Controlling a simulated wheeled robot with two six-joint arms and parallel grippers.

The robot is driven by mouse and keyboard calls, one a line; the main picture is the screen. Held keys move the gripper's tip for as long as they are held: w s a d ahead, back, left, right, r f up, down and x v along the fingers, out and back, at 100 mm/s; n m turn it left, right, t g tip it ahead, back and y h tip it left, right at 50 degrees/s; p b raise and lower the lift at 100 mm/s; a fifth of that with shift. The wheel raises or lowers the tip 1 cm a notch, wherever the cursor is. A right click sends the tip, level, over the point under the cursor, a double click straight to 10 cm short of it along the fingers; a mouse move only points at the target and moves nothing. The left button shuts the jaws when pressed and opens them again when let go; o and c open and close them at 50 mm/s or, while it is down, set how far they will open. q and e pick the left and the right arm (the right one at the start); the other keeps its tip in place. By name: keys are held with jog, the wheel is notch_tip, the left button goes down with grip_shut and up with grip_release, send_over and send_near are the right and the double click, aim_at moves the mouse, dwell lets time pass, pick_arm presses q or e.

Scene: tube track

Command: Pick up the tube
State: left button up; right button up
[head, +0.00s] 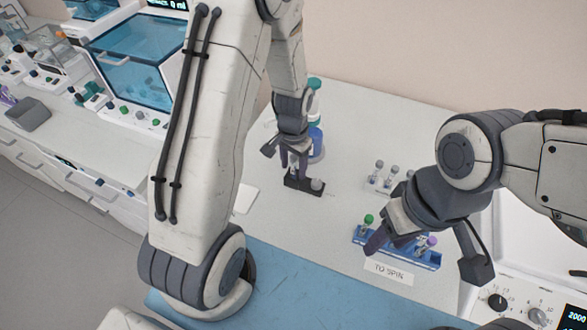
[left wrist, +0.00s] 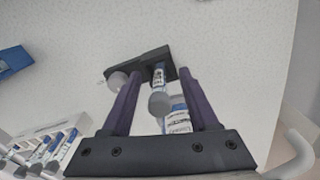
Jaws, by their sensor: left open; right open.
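A small black rack (head: 292,184) stands on the white bench and also shows in the left wrist view (left wrist: 136,66). It holds two grey-capped tubes. One tube (left wrist: 158,82) stands between the open purple fingers of my left gripper (left wrist: 160,78), with a gap on both sides. The other tube's grey cap (left wrist: 117,80) is just left of the left finger. In the head view my left gripper (head: 293,160) is low over the black rack and hides part of it. My right gripper (head: 390,236) is over the blue rack (head: 425,260); its fingertips are partly hidden.
The blue rack holds a green-capped tube (head: 368,221) and a purple-capped one (head: 432,241), behind a "TO SPIN" label (head: 388,271). A white rack (head: 378,186) holds several grey-capped tubes. Blue bottles (head: 316,140) stand close behind my left gripper. A device with knobs (head: 520,300) is at lower right.

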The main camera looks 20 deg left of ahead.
aim_at(295, 157)
pick_arm(q)
grip_shut()
jog(key=shift+r, duration=0.1)
jog(key=shift+w+r, duration=0.1)
jog(key=shift+r, duration=0.35)
jog(key=r, duration=0.1)
jog(key=r+b, duration=0.1)
jog(key=r, duration=0.1)
jog(key=shift+d+r, duration=0.15)
jog(key=shift+d, duration=0.1)
jog(key=s+d+r+b, duration=0.2)
jog(key=d+r, duration=0.4)
jog(key=d, duration=0.5)
jog(key=shift+s+r+b, duration=0.3)
jog(key=shift+s+r, duration=0.05)
jog(key=shift+s, duration=0.1)
jog(key=shift+a, duration=0.1)
